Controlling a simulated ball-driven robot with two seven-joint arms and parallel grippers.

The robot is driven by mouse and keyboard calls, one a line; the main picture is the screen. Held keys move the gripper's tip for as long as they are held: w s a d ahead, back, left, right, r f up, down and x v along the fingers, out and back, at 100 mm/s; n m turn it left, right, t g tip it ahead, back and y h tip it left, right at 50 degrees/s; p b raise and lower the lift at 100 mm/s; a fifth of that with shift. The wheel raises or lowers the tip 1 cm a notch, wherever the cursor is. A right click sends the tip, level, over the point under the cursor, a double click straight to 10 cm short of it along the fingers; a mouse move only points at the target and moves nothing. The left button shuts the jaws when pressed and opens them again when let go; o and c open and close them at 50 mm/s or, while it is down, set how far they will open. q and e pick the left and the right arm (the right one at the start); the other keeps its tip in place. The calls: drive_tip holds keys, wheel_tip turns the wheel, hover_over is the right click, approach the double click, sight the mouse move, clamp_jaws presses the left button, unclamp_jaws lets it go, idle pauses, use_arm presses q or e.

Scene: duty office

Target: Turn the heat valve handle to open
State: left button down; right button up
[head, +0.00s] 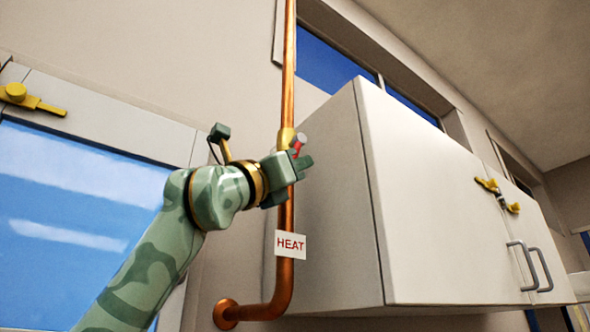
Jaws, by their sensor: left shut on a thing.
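A copper pipe (288,80) runs down the wall and bends left into a round flange near the bottom. A brass valve body (286,138) sits on it, with a short red handle (298,146) at its right. A white tag reading HEAT (290,244) is on the pipe below. My left gripper (300,166) is at the valve, just below the brass body, shut on the red handle. Its fingers hide part of the handle and the pipe, so the handle's exact angle is hard to tell. My right gripper is not in view.
A large white wall cabinet (440,200) stands close to the right of the pipe, with a yellow latch (497,194) and grey pull handles (530,266). A window (70,200) with a yellow catch (30,98) is at the left. Bare wall lies above the gripper.

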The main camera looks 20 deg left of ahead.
use_arm(q)
drive_tip(key=c, duration=1.7)
unclamp_jaws()
drive_tip(key=shift+s, duration=0.1)
drive_tip(key=shift+a+f, duration=0.15)
drive_tip(key=b+v, duration=0.7)
drive_tip(key=v, duration=0.9)
